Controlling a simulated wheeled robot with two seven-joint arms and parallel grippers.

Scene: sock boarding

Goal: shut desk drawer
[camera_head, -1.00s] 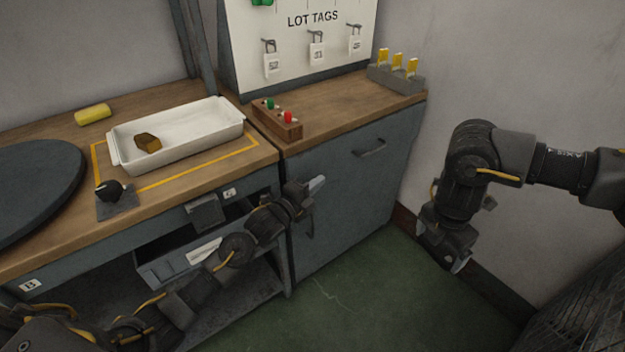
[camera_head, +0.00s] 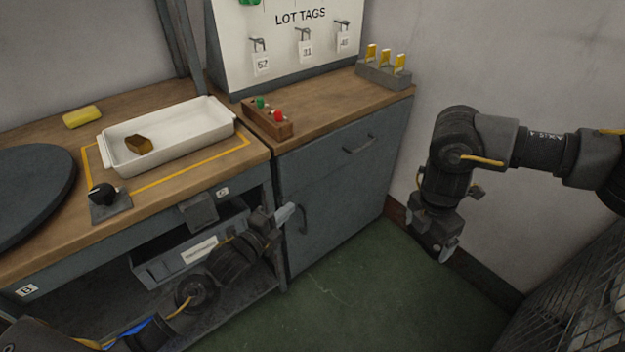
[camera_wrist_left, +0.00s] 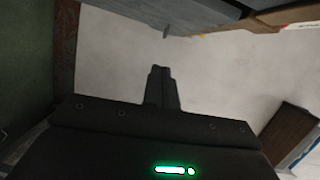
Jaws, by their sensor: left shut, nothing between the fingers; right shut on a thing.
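The desk drawer (camera_head: 165,268) is pulled out below the desk top, its inside dark, with a white paper label on its front. My left gripper (camera_head: 284,212) is shut and empty. In the head view it shows at the drawer's right end, in front of the cabinet; I cannot tell if it touches anything. Its shut fingers also show in the left wrist view (camera_wrist_left: 162,75), against a pale surface. My left forearm hides part of the drawer front. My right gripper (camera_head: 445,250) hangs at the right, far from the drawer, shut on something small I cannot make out.
A grey cabinet (camera_head: 335,185) with handles stands right of the drawer. A white tray (camera_head: 195,122) with a brown block, a black knob (camera_head: 102,193) and a round dark plate (camera_head: 35,190) are on the desk. The green floor (camera_head: 340,300) is clear.

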